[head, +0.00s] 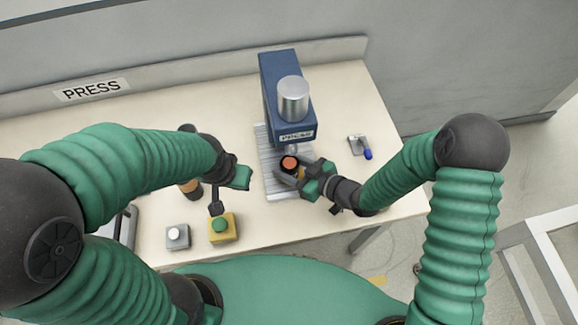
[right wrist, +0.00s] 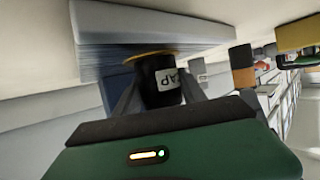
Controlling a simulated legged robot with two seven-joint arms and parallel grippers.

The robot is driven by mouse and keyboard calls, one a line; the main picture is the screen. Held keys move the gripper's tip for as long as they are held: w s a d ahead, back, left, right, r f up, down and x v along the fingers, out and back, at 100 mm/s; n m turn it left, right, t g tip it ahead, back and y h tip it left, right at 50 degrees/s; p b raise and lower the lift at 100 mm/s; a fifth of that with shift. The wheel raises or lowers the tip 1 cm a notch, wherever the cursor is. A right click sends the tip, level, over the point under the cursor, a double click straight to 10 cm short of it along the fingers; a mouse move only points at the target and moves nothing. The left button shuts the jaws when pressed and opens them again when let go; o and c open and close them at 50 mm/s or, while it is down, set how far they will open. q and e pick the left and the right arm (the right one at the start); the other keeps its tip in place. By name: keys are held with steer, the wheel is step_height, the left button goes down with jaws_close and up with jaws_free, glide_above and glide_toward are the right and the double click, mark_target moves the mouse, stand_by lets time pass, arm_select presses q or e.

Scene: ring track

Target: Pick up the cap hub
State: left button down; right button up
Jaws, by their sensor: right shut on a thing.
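The cap hub (head: 289,163) is a dark cylinder with an orange-red top in the head view, at the ribbed base plate (head: 282,192) of the blue press. In the right wrist view the hub (right wrist: 160,84) is black with a white CAP label, standing between my fingers. My right gripper (head: 291,172) is shut on it from the right side. A yellowish ring shows at the hub's end by the plate; whether it touches the plate is unclear.
The blue press (head: 283,95) with a silver cylinder stands behind the hub. A yellow box with a green button (head: 222,229) and a grey box with a white button (head: 177,236) are front left. A dark orange-banded cylinder (head: 191,190) stands left. A blue-tipped tool (head: 361,147) lies right.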

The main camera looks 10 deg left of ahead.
steer(key=shift+d, duration=0.25)
steer(key=c, duration=0.5)
steer(key=shift+d, duration=0.2)
jaws_close()
